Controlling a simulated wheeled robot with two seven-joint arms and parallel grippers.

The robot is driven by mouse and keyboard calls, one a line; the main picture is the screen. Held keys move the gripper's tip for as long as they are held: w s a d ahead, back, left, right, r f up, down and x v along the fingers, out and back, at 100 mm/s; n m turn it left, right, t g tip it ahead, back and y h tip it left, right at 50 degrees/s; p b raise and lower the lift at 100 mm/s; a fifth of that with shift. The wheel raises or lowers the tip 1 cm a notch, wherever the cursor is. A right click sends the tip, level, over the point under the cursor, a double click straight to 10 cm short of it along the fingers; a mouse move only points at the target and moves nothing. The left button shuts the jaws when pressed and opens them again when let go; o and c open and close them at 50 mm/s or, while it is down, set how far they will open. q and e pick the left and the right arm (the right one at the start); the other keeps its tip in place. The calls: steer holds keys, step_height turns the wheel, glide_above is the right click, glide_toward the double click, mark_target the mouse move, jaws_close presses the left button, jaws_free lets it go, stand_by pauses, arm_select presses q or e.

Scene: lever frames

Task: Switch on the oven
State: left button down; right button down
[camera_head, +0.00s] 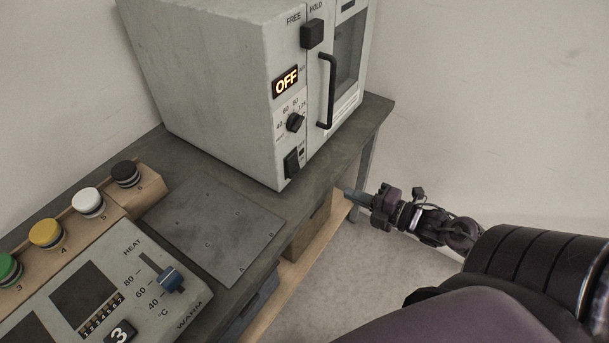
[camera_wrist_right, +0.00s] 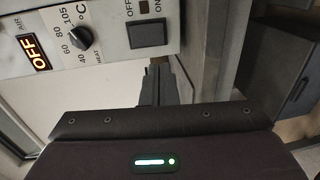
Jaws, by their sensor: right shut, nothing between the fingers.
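The oven (camera_head: 215,85) is a grey-white box at the back of the table. Its display (camera_head: 286,81) reads OFF in lit orange. Below the display are a black dial (camera_head: 295,122) and a black rocker switch (camera_head: 291,163). In the right wrist view the switch (camera_wrist_right: 148,33) sits beside OFF and ON labels, and the dial (camera_wrist_right: 80,38) and OFF display (camera_wrist_right: 34,52) also show. My right gripper (camera_head: 350,194) is shut and empty, to the right of the switch and apart from it. My left gripper is out of view.
The oven door has a black handle (camera_head: 327,92) and a black block (camera_head: 312,34) above it. A heat panel with a blue slider (camera_head: 171,279) and several coloured buttons, one white (camera_head: 88,203), lie at left. A bare metal plate (camera_head: 213,230) lies in front of the oven.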

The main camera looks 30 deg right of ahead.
mark_target(296, 172)
steer(key=p+x, duration=0.2)
steer(key=x, duration=1.2)
steer(key=shift+w, duration=0.1)
